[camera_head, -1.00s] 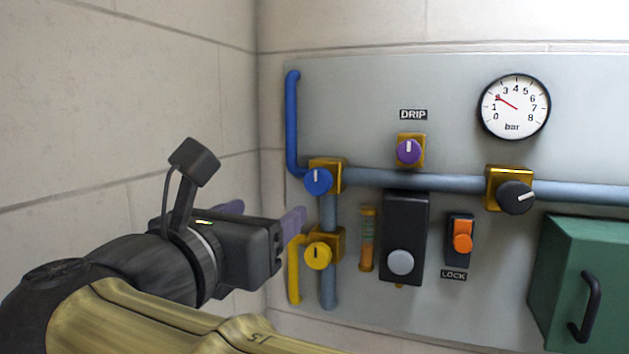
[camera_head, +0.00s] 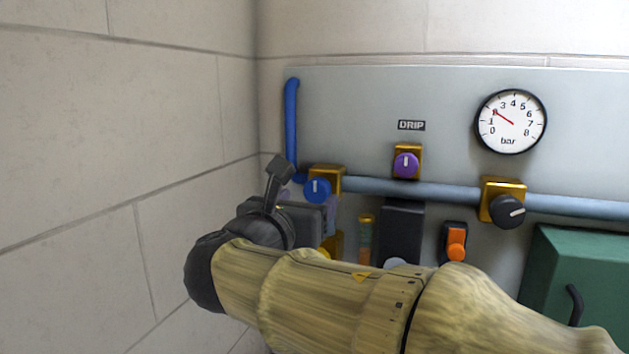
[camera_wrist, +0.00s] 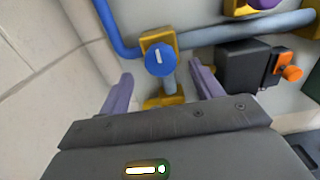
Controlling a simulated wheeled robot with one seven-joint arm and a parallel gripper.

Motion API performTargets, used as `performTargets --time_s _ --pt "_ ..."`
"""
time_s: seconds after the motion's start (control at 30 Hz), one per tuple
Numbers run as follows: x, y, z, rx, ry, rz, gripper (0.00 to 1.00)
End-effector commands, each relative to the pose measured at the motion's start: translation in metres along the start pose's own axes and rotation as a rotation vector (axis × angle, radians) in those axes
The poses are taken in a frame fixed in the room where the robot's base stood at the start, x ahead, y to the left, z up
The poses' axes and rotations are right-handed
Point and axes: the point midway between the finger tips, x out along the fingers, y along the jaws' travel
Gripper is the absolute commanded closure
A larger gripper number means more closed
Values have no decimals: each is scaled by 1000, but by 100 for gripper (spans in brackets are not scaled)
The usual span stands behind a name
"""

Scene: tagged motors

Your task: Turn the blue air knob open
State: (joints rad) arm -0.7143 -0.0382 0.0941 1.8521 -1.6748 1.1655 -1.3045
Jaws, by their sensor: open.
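The blue knob (camera_head: 317,190) sits on a brass block at the left end of the grey pipe, below the blue pipe. Its white mark points roughly up in the head view. In the wrist view the blue knob (camera_wrist: 160,59) lies ahead of the fingertips, between their lines, with its mark near upright. My gripper (camera_wrist: 163,80) is open, with a purple finger on each side and nothing between them. In the head view my gripper (camera_head: 311,203) is just left of and below the knob, partly hidden by my arm. I see no contact with the knob.
A purple knob (camera_head: 406,165), black knob (camera_head: 507,211), orange switch (camera_head: 456,243) and green box (camera_head: 580,270) are to the right. The gauge (camera_head: 511,122) reads about 2. A wall is close on the left.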

Motion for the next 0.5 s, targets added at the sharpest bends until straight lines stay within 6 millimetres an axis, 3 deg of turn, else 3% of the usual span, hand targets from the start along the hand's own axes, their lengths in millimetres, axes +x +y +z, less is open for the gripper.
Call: performTargets --time_s 0.2,0.5 --pt "34 -1 2 -3 1 -3 35" --pt "43 -2 -1 0 1 -2 35"
